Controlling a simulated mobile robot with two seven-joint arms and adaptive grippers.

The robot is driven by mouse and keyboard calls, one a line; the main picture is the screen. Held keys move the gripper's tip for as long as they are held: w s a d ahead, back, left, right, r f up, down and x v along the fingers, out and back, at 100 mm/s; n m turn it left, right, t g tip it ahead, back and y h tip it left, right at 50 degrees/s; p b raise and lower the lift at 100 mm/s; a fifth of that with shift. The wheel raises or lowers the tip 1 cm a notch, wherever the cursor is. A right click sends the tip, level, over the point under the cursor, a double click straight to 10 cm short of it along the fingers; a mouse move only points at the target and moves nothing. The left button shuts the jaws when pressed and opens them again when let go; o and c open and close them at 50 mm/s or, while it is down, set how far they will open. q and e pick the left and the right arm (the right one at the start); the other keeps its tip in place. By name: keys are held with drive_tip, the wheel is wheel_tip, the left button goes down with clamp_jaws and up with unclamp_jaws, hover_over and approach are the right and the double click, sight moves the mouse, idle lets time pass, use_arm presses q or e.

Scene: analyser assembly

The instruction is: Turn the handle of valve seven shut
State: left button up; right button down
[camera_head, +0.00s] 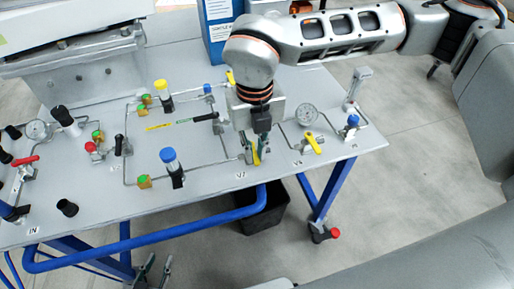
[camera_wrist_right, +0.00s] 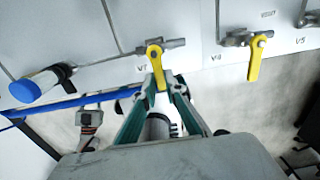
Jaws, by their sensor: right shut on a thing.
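The yellow handle of valve seven (camera_wrist_right: 155,56) is by the V7 label near the table's front edge. In the right wrist view it points down toward me, roughly across its pipe fitting. My right gripper (camera_wrist_right: 163,85) has its green-sided fingers closed around the handle's free end. In the head view the right gripper (camera_head: 259,152) comes down from above and hides much of valve seven; a little of the yellow handle (camera_head: 256,157) shows. My left gripper (camera_head: 158,262) appears low in the head view, below the table edge, its two fingers apart and empty.
The V6 valve's yellow handle (camera_head: 314,143) stands just right of valve seven, with a gauge (camera_head: 306,114) behind. A blue-capped black part (camera_head: 170,162) is to the left. A blue rail (camera_head: 150,232) runs along the table's front; a black bin (camera_head: 265,212) is below.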

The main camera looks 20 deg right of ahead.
sight(255, 157)
idle(0.4)
drive_tip(key=c, duration=2.1)
unclamp_jaws()
drive_tip(key=shift+r, duration=0.1)
wheel_tip(255, 157, up, 12)
drive_tip(key=shift+f, duration=0.1)
